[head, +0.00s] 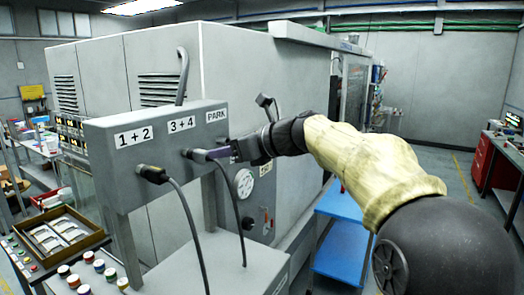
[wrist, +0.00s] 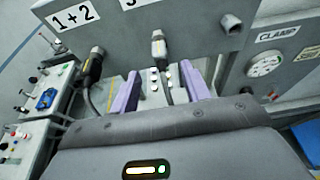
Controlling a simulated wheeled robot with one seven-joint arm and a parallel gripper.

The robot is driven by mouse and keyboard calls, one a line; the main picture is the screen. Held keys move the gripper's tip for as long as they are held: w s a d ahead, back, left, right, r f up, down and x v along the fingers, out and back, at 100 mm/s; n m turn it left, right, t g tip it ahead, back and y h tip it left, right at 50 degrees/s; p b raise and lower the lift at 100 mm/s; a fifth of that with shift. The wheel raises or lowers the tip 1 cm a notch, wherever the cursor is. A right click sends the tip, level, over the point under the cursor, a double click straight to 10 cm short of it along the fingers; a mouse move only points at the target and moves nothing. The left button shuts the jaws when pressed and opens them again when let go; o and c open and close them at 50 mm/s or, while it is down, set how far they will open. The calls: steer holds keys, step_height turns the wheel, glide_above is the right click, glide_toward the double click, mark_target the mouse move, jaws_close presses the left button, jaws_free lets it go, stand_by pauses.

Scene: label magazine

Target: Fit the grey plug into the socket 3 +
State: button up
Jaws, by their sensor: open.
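A grey plug (wrist: 158,47) sits at the socket below the 3 + 4 label (head: 182,124), its cable hanging down. I cannot tell how deeply it is seated. In the head view the plug (head: 197,156) is partly hidden by my gripper. My gripper (head: 213,154) is open in front of it. In the wrist view its purple fingers (wrist: 161,72) stand apart, to the left and right of the plug's cable, with the plug beyond the tips and nothing held. The grey socket box (head: 110,190) stands upright.
A second, dark plug with a yellowish band (head: 152,173) sits below the 1 + 2 label (head: 133,136), its cable hanging down. The socket under PARK (wrist: 232,24) looks empty. A gauge (wrist: 264,64) is at the right. A brown tray (head: 92,240) and coloured buttons (head: 88,257) are at lower left.

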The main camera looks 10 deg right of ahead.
steer(key=b+v, duration=0.2)
steer(key=v, duration=0.8)
steer(key=shift+b, duration=0.3)
step_height(320, 180, down, 26)
steer(key=s+d+n+g+h+b, duration=0.2)
steer(key=d+n+g+h, duration=0.1)
steer(key=n+h, duration=0.4)
steer(key=s+d+f+n+g+h+b, duration=0.1)
steer(key=s+f+n+h, duration=0.1)
steer(key=s+f+n, duration=0.6)
steer(key=s+d+f+n+g+h+b, duration=0.2)
steer(key=s+f+n, duration=0.6)
steer(key=f, duration=0.7)
steer(key=n, duration=0.2)
steer(key=shift+s+d+f+n, duration=0.25)
steer(key=shift+s+d+n, duration=0.05)
steer(key=shift+s+d, duration=0.05)
